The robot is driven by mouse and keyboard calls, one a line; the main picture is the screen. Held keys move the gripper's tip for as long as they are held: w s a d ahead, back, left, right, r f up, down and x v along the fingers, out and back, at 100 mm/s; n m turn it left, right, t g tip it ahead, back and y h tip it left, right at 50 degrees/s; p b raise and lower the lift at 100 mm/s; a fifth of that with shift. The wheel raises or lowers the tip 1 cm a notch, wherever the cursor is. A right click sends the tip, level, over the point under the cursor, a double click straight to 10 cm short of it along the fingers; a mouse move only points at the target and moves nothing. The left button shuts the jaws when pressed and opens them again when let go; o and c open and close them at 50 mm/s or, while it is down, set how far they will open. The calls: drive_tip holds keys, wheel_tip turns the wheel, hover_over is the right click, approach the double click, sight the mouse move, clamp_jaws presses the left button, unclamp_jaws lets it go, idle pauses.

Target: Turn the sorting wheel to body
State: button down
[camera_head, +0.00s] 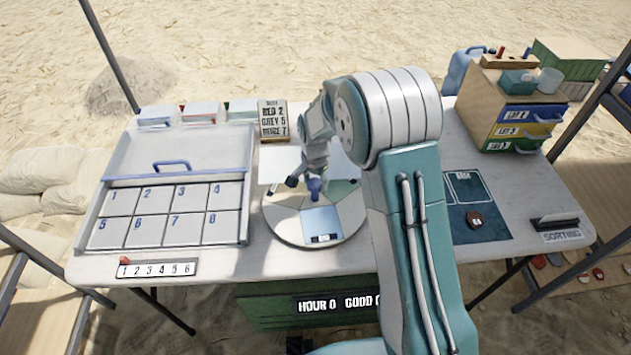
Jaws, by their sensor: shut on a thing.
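The sorting wheel (286,228) is a round pale disc at the middle of the table, with sectors in several colours. A blue sector with a small dark-and-white label faces the front edge. My gripper (308,186) is over the wheel, pointing down, and is shut on the blue knob (315,187) near the wheel's centre. My arm hides the right part of the wheel. The sector labels are too small to read, so I cannot tell which one is body.
A numbered tray (245,240) with a clear lid stands at left. A dark mat (480,233) with a small brown piece lies at right. A drawer cabinet (490,97) stands at the back right. A sign (273,120) stands behind the wheel.

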drive_tip(key=n, duration=0.6)
drive_tip(key=shift+s+a+f, duration=0.1)
drive_tip(key=shift+s+f, duration=0.1)
drive_tip(key=shift+f, duration=0.05)
drive_tip(key=n, duration=1.6)
drive_tip(key=shift+n, duration=0.3)
drive_tip(key=shift+c, duration=0.5)
unclamp_jaws()
drive_tip(key=shift+w, duration=0.1)
drive_tip(key=shift+r, duration=0.2)
